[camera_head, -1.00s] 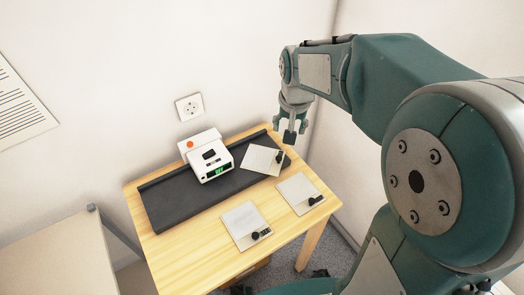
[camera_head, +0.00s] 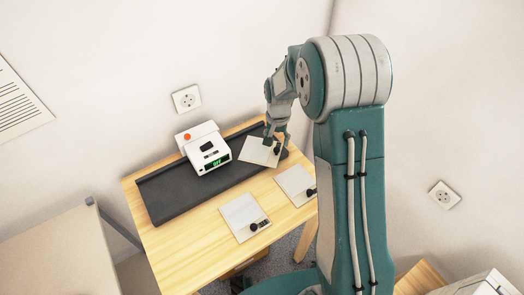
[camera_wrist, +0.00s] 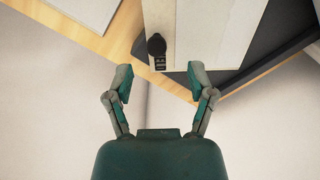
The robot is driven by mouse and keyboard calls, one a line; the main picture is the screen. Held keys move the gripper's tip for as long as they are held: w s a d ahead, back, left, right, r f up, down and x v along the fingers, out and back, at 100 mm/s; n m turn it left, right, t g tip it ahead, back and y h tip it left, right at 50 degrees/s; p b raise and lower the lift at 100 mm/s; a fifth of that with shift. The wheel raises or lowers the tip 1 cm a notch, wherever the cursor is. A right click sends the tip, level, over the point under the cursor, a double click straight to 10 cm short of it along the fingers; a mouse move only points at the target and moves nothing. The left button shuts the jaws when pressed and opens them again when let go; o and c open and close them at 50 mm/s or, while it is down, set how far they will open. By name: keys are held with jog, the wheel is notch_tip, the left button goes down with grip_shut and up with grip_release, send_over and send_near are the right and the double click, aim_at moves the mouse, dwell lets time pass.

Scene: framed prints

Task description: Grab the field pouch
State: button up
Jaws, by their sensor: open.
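Three flat pale pieces, each with a black knob and small dark tag at one corner, lie at the table's right end; I cannot tell which is the field pouch. One (camera_head: 257,151) lies on the dark mat. A second (camera_head: 292,182) and a third (camera_head: 240,214) lie on bare wood. My gripper (camera_head: 277,137) hangs over the knob corner of the piece on the mat. In the wrist view, my gripper (camera_wrist: 160,84) is open and empty, its fingers apart below the knob corner of a pale piece (camera_wrist: 205,30).
The dark mat (camera_head: 178,197) runs along the back of the wooden table (camera_head: 179,250). A white device (camera_head: 201,147) with an orange button and green display stands on it. Walls close in behind and to the right. A grey surface (camera_head: 60,250) stands at left.

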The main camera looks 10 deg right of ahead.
aim_at(277, 149)
notch_tip(277, 149, down, 5)
jog(key=shift+s+d+f, duration=0.1)
jog(key=shift+s+f, duration=0.05)
grip_shut()
